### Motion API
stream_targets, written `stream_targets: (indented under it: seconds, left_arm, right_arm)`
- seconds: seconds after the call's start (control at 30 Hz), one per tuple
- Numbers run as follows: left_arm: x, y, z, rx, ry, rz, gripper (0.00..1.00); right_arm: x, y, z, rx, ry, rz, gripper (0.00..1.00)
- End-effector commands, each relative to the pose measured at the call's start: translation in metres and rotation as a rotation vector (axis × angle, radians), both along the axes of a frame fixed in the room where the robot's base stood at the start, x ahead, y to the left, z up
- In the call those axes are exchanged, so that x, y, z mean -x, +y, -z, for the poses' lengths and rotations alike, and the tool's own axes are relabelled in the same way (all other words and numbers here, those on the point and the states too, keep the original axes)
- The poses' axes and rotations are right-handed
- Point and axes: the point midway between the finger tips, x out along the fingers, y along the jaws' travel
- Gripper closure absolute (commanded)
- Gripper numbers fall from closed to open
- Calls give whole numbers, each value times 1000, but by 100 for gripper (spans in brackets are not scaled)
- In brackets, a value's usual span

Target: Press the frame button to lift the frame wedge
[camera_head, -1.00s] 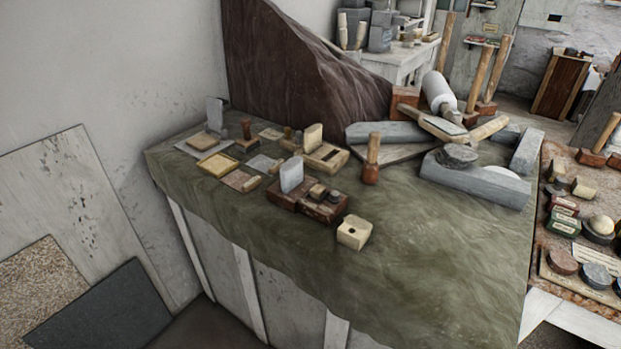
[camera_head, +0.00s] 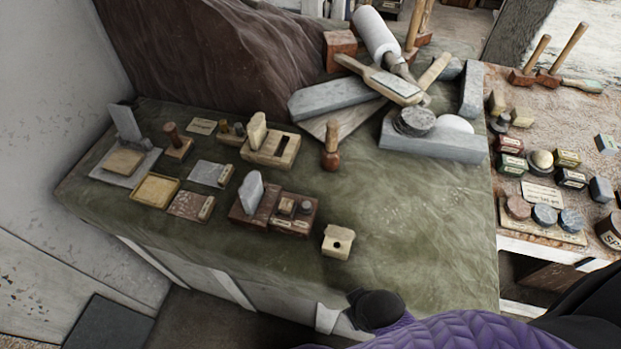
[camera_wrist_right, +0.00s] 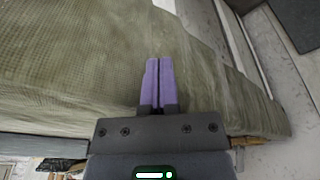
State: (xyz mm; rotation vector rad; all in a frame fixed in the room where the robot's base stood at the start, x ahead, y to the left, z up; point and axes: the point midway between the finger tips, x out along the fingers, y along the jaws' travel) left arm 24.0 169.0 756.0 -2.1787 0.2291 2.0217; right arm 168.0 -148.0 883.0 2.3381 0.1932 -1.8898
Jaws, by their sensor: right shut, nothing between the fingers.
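A pale wooden frame-like block with a dark slot (camera_head: 284,148) carries an upright pale wedge-like piece (camera_head: 257,131) at its left end. Two small knobs (camera_head: 231,128) stand just left of it. A red-brown block (camera_head: 262,215) nearer the front carries an upright grey slab (camera_head: 250,190) and two small button-like knobs (camera_head: 295,207). I cannot tell which of these is the frame button. My right gripper (camera_wrist_right: 158,62) is shut and empty in the wrist view, with green cloth behind its purple fingers. It touches none of these pieces. My left gripper is not in view.
The green cloth-covered table (camera_head: 420,230) is clear at front right. A holed pale block (camera_head: 337,242) stands near its front edge. Stone blocks (camera_head: 433,138) lie at the back right. A grey upright slab (camera_head: 125,124) stands at left.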

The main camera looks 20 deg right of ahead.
Motion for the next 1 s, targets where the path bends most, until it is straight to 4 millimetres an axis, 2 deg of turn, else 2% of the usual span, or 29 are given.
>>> stream_targets:
  seconds: [0.03, 0.17, 0.2, 0.3, 0.37, 0.5, 0.63, 0.7, 0.8, 1.0]
  left_arm:
    - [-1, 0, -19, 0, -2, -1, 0]
    - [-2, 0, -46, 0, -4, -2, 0]
    - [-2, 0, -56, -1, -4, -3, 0]
    - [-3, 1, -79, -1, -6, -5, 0]
    - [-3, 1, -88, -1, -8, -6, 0]
    - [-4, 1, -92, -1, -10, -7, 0]
    - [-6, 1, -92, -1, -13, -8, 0]
    - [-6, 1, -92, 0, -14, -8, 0]
    - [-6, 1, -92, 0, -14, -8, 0]
    - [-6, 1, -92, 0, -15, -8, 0]
  right_arm:
    - [-9, 2, -34, -8, -20, 5, 100]
    - [-30, 7, -100, -44, -69, 18, 100]
    - [-39, 10, -122, -62, -90, 23, 100]
    - [-66, 21, -172, -142, -153, 40, 100]
    - [-92, 29, -191, -219, -201, 60, 100]
    - [-159, 40, -198, -411, -294, 165, 100]
    - [-200, 36, -199, -520, -349, 273, 100]
    - [-212, 34, -200, -550, -366, 309, 100]
    - [-219, 32, -201, -571, -377, 336, 100]
    - [-220, 32, -201, -573, -379, 338, 100]
